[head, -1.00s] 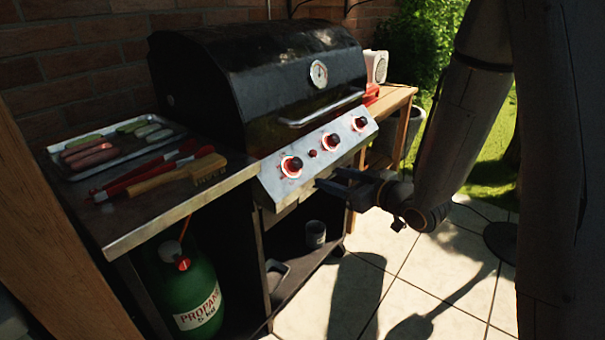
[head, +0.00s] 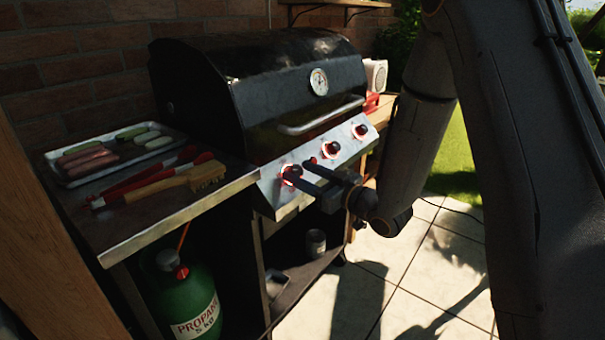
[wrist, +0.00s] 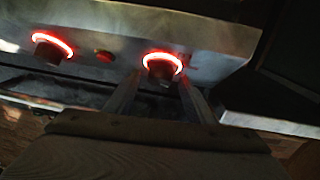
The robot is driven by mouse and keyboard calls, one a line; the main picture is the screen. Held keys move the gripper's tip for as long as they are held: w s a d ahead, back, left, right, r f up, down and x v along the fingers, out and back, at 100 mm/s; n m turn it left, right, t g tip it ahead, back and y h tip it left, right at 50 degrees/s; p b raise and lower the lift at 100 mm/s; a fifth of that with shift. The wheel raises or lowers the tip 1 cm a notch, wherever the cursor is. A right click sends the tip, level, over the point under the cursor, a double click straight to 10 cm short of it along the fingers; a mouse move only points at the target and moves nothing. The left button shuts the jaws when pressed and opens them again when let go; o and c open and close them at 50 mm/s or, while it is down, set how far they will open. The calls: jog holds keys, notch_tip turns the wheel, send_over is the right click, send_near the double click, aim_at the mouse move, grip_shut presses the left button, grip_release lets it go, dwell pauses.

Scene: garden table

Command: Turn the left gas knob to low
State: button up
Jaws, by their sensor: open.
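The left gas knob (head: 292,173) is dark with a glowing red ring, on the grill's sloping silver front panel. In the wrist view, which looks turned over, this knob (wrist: 160,68) lies between my two fingertips. My gripper (head: 300,170) is open and reaches in from the right, one finger on each side of the knob. It also shows in the wrist view (wrist: 160,82). I cannot tell whether the fingers touch the knob. The knob's pointer and any marks for low are too small to read.
The middle knob (head: 331,149) and right knob (head: 360,131) sit farther right; a small red button (wrist: 104,57) is beside the left knob. The lid handle (head: 320,117) juts out above. A brush (head: 175,184) and food tray (head: 72,176) lie on the left shelf, above a propane bottle (head: 188,300).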

jog(key=c, duration=1.1)
jog(key=shift+o, duration=0.2)
jog(key=shift+w+n, duration=0.1)
jog(key=shift+n, duration=0.2)
jog(key=n+g+y, duration=0.1)
jog(key=n+g+b, duration=0.1)
jog(key=n, duration=0.1)
jog(key=shift+w+d+n+y, duration=0.2)
jog(key=shift+n+y, duration=0.1)
jog(key=shift+y, duration=0.1)
jog(key=n+g, duration=0.2)
jog(key=n, duration=0.1)
jog(key=n+g+y, duration=0.1)
jog(key=n+g, duration=0.2)
jog(key=shift+w, duration=0.2)
jog(key=n+g, duration=0.2)
jog(key=n, duration=0.1)
jog(key=n+g, duration=0.2)
jog(key=shift+w+d+r+n, duration=0.1)
jog(key=shift+w+r+n, duration=0.1)
jog(key=shift+n, duration=0.2)
jog(key=shift+w+n+g+h, duration=0.1)
jog(key=shift+n+g+h, duration=0.6)
jog(key=shift+n+g, duration=0.7)
jog(key=shift+n, duration=0.4)
